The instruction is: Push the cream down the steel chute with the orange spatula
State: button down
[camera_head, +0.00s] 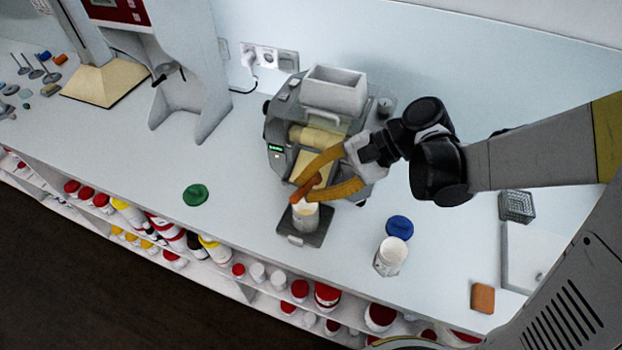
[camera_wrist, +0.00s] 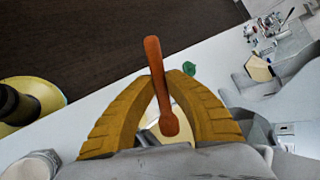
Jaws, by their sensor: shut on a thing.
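My gripper (camera_head: 304,189) has orange-yellow curved fingers, shut on the orange spatula (camera_head: 307,187) in front of the mill (camera_head: 283,118). In the wrist view the spatula (camera_wrist: 153,60) is pinched between the fingertips (camera_wrist: 166,80), its ends sticking out on both sides. Pale cream (camera_head: 299,160) shows on the mill's front below the pale rollers (camera_head: 318,139). The chute there is mostly hidden by the fingers and the cream. A white jar (camera_head: 305,218) stands upright on a dark plate (camera_head: 318,237), just below the spatula. I cannot tell whether the spatula touches the cream.
A white hopper (camera_head: 335,88) tops the mill. An open white jar (camera_head: 390,257) and a blue lid (camera_head: 399,227) are to the right; a green lid (camera_head: 195,194) is to the left. An orange block (camera_head: 482,297) and wire basket (camera_head: 516,206) lie far right.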

aim_at(314, 183)
jog(key=shift+w+d+r, duration=0.25)
jog(key=shift+w+r, duration=0.1)
jog(key=shift+w, duration=0.4)
jog(key=shift+w+d+r, duration=0.2)
jog(key=shift+w+r, duration=0.1)
jog(key=shift+w, duration=0.4)
dwell(0.4)
jog(key=shift+s+a+r+p, duration=0.15)
jog(key=shift+s+r+p, duration=0.35)
jog(key=shift+r, duration=0.4)
jog(key=shift+s+a+r+p, duration=0.1)
jog(key=shift+s+r+p, duration=0.2)
jog(key=shift+r+p, duration=0.55)
jog(key=shift+s+a+r+p, duration=0.15)
jog(key=shift+s+r+p, duration=0.3)
jog(key=shift+r, duration=0.5)
jog(key=shift+r, duration=0.1)
jog(key=shift+s+a+r+p, duration=0.1)
jog(key=shift+s+r+p, duration=0.2)
jog(key=shift+r+p, duration=0.35)
jog(key=shift+s+a+r+p, duration=0.1)
jog(key=shift+s+r+p, duration=0.2)
jog(key=shift+r+p, duration=0.3)
